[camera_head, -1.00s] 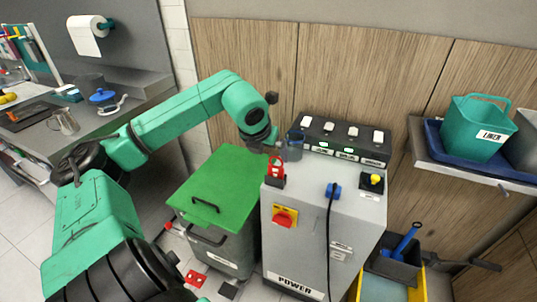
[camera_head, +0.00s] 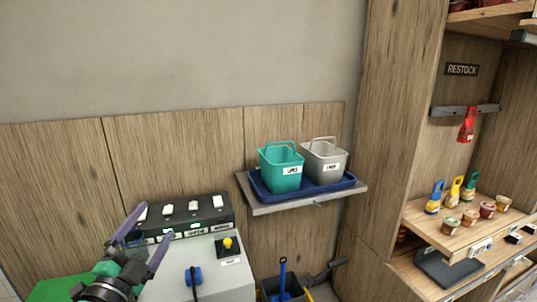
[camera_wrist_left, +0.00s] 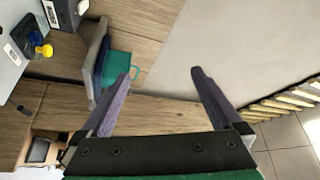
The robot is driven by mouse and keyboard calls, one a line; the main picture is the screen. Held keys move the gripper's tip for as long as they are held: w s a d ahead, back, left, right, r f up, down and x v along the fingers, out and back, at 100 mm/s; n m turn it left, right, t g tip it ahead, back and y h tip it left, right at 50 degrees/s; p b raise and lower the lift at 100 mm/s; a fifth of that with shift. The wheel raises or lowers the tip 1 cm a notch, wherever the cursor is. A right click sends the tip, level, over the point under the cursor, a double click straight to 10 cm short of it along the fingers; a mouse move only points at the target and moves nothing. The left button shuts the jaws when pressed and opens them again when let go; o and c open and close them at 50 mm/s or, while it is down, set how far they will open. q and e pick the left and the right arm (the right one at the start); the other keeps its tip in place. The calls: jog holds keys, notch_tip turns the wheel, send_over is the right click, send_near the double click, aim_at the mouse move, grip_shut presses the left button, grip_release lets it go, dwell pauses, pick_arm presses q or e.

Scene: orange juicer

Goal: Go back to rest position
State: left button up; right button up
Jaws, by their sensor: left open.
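My left gripper (camera_head: 155,222) is at the lower left of the head view, in front of the grey power cabinet (camera_head: 215,281). Its two purple-grey fingers are spread apart with nothing between them. In the left wrist view the open gripper (camera_wrist_left: 165,72) also shows empty, with wood panelling and grey wall beyond. My right gripper is in neither view.
Behind the fingers is a black switch panel (camera_head: 183,221) on the cabinet. A wall shelf (camera_head: 300,203) holds a blue tray with a teal bucket (camera_head: 281,168) and a grey bucket (camera_head: 324,162). Wooden restock shelves (camera_head: 430,228) stand at the right.

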pick_arm(q)
jog(key=s+a+f+n+g+y, duration=0.3)
jog(key=f+n+g, duration=0.25)
jog(key=f, duration=0.45)
jog(key=s+a+f+n+g+y, duration=0.35)
jog(key=f+n, duration=0.25)
jog(key=f, duration=0.4)
jog(key=s+d+f+n+g+h, duration=0.1)
jog(key=s+d+f+g+h, duration=0.1)
jog(key=s+d+f+g, duration=0.35)
jog(key=s+d+f+g+h, duration=0.2)
jog(key=s+d+f+h, duration=0.1)
jog(key=s+f, duration=0.45)
notch_tip(320, 180, down, 19)
jog(key=s+g, duration=0.1)
jog(key=s, duration=0.1)
jog(key=s+a+f, duration=0.1)
jog(key=s+f, duration=0.7)
jog(key=s+a+f+g, duration=0.1)
jog(key=s+a+f, duration=0.1)
jog(key=s+f, duration=0.6)
jog(key=shift+s+a+f+y, duration=0.25)
jog(key=shift+s+y, duration=0.1)
jog(key=shift+s, duration=0.3)
